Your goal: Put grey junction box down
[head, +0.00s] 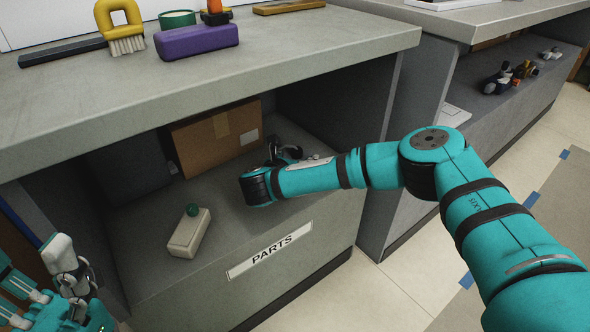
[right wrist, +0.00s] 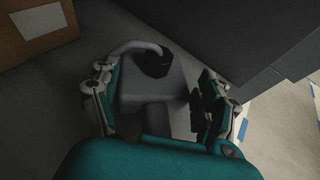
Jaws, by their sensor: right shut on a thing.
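The grey junction box (right wrist: 165,92) shows in the right wrist view, with a black round fitting and a grey bent cable or pipe on it. It sits between the fingers of my right gripper (right wrist: 157,88), which is shut on it. In the head view my right gripper (head: 284,154) is inside the open compartment above the PARTS label, and the arm hides most of it and the box. Whether the box touches the shelf floor (head: 275,205) I cannot tell. My left gripper (head: 72,272) is at the lower left, partly cut off, with its opening unclear.
A cardboard box (head: 216,138) stands at the compartment's back, left of my right gripper. The counter above (head: 300,50) holds a yellow brush (head: 122,25) and a purple block (head: 197,40).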

